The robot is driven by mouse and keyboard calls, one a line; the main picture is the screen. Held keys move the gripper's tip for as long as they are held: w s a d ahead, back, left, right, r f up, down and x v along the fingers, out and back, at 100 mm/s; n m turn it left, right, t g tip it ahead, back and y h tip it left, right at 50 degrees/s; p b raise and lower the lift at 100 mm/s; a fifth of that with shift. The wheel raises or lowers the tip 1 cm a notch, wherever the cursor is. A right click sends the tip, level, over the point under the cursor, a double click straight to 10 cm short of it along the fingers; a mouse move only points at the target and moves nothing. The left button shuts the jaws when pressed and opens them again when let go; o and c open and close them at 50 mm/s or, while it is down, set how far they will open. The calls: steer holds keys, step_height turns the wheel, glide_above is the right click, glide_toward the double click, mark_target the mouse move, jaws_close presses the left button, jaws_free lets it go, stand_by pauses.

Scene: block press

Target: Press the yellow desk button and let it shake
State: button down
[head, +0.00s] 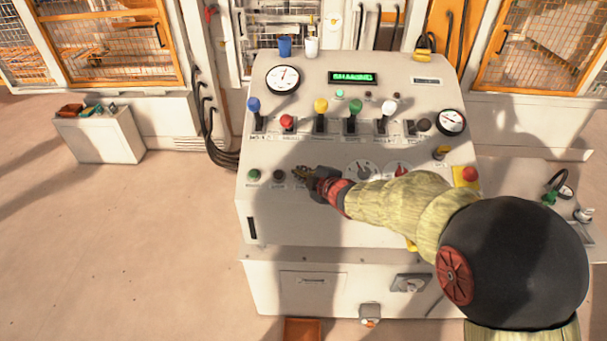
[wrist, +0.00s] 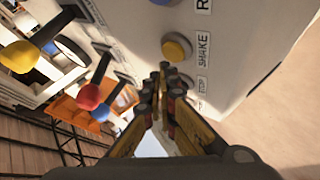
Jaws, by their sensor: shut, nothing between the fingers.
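The yellow button (wrist: 177,47) sits on the pale desk panel in the wrist view, beside a label reading SHAKE. My gripper (wrist: 164,76) is shut and empty, with its fingertips close beside the button. I cannot tell whether they touch it or the panel. In the head view my gripper (head: 303,173) is over the lower left of the panel, and the yellow button cannot be made out there. The desk's display (head: 353,78) is lit green and seems to read SHAKING.
A row of coloured levers, including a yellow one (head: 320,106) and a red one (head: 287,121), stands behind my gripper. A green button (head: 254,174) and a dark button (head: 280,174) lie to its left. A red button (head: 469,174) is at the right.

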stand_by(0.3)
steer(key=r+p, duration=0.1)
steer(key=s+r, duration=0.1)
steer(key=r, duration=0.1)
steer(key=s+r+p, duration=0.1)
steer(key=shift+r+p, duration=0.2)
steer(key=shift+p, duration=0.15)
stand_by(0.4)
